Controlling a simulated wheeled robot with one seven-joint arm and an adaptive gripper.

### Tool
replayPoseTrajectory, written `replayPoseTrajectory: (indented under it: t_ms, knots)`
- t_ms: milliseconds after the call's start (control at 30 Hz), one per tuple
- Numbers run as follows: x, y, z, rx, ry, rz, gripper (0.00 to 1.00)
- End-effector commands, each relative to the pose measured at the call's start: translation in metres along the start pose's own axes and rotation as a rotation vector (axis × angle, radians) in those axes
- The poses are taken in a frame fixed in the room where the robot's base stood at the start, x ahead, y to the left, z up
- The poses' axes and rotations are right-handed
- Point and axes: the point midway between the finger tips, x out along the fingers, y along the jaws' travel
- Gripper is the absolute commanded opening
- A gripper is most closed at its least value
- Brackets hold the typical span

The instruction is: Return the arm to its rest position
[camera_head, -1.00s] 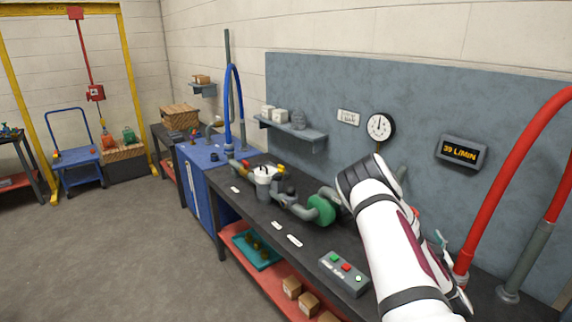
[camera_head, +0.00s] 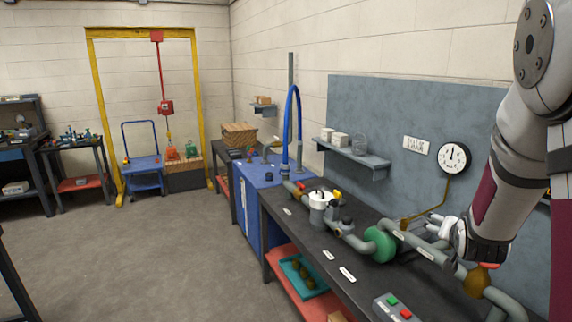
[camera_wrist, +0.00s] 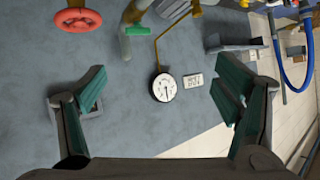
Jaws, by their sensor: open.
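My arm (camera_head: 510,150) comes in from the upper right of the head view and bends down, its lower end in front of the bench pipes. In the wrist view my gripper (camera_wrist: 160,88) has its two dark green fingers spread wide apart, with nothing between them. It faces the grey wall panel (camera_wrist: 125,110), with the round gauge (camera_wrist: 164,88) and white label (camera_wrist: 193,81) behind the gap. In the head view the fingers are too small and overlapped to make out well.
The dark bench (camera_head: 300,240) carries grey pipes, a green motor (camera_head: 380,245) and a button box (camera_head: 395,308). A wall shelf (camera_head: 355,157) is behind. A red ring (camera_wrist: 77,18) shows in the wrist view. The floor (camera_head: 150,250) at left is clear.

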Motion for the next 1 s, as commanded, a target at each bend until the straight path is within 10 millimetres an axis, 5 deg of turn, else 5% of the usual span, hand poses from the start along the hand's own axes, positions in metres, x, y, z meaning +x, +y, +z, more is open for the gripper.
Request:
replayPoseTrajectory:
  t_ms: [200,500,800,1000]
  knots:
    - [-0.062,-0.054,0.005,-0.046,-0.158,-0.085,0.83]
    - [-0.171,-0.097,0.035,-0.211,-0.360,-0.209,0.83]
    - [-0.282,-0.096,0.083,-0.447,-0.516,-0.296,0.83]
    - [-0.325,-0.081,0.107,-0.557,-0.575,-0.311,0.83]
